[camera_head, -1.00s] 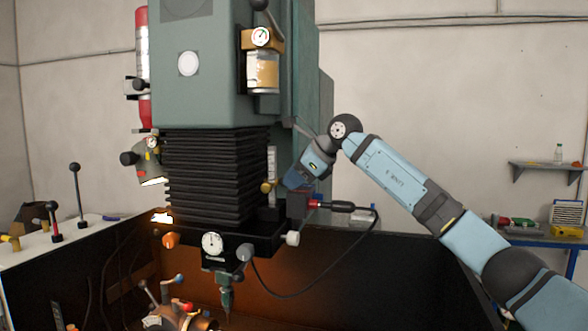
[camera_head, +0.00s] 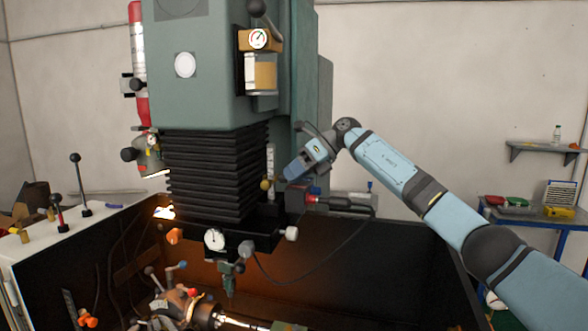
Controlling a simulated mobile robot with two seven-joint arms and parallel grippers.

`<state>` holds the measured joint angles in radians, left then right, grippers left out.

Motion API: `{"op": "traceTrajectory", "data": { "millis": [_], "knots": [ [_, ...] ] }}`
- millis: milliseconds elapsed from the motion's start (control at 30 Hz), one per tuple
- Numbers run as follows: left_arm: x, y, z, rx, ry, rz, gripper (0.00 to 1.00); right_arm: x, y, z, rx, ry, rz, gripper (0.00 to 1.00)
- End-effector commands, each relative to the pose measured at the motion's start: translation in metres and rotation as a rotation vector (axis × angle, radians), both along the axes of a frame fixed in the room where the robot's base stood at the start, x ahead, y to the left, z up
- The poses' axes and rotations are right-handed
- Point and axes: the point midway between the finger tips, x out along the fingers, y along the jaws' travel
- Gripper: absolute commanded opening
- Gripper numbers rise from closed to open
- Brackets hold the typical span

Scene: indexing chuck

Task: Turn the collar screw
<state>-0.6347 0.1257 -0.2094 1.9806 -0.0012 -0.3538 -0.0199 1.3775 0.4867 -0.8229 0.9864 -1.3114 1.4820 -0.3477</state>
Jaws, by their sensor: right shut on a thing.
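The collar screw, a small brass round knob (camera_head: 265,184), sticks out beside the black bellows at the foot of a pale vertical scale (camera_head: 271,160). My right gripper (camera_head: 279,181) reaches in from the right and is shut at the screw, its dark blue-grey tip against the knob's right side. The fingertips are too small and dark to make out clearly. My left gripper is not in view.
The green machine head (camera_head: 215,65) and black bellows (camera_head: 212,175) stand just left of my right gripper. A dial gauge (camera_head: 214,239) and white knob (camera_head: 291,233) sit below. A black connector (camera_head: 345,204) with a cable lies close under my right arm.

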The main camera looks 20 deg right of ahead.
Motion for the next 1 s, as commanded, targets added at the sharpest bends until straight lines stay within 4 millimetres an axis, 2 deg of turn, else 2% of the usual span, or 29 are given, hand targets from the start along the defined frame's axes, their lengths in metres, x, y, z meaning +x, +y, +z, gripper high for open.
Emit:
{"op": "traceTrajectory", "data": {
  "millis": [567,600,633,1000],
  "knots": [
    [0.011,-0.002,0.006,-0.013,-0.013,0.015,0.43,0.000,0.000,-0.001,0.019,0.031,0.001,0.00],
    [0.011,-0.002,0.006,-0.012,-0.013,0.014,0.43,0.000,0.000,-0.001,0.019,0.031,0.001,0.24],
    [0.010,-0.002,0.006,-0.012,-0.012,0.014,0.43,0.000,0.000,-0.001,0.019,0.031,0.001,0.31],
    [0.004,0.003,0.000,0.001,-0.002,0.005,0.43,0.000,-0.004,0.001,0.019,0.029,-0.001,0.32]
  ]
}}
